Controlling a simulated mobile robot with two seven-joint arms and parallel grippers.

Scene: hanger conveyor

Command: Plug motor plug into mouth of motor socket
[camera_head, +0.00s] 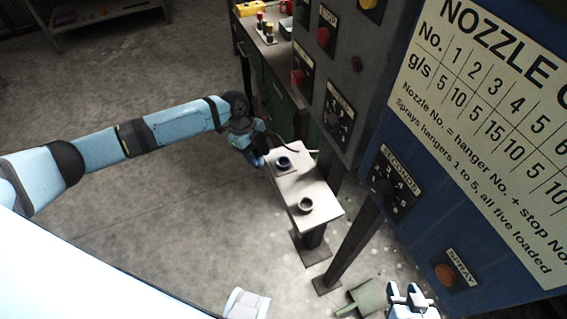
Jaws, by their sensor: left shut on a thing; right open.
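My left gripper (258,158) is at the far left edge of a small pale stand (318,193). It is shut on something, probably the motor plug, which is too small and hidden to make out. A thin dark cable (287,144) curves to the right from beside this gripper. Two dark round cups sit on the stand: one (284,163) close to the right of the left gripper, the other (305,205) nearer the front. I cannot tell which, if either, is the motor socket. My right gripper (408,291) is open at the bottom edge, apart from the stand.
A grey control box with red buttons (323,37) and a dial (333,122) stands behind the stand. A large blue panel (405,155) fills the right. A green object (362,298) lies low beside my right gripper. The floor at left is clear.

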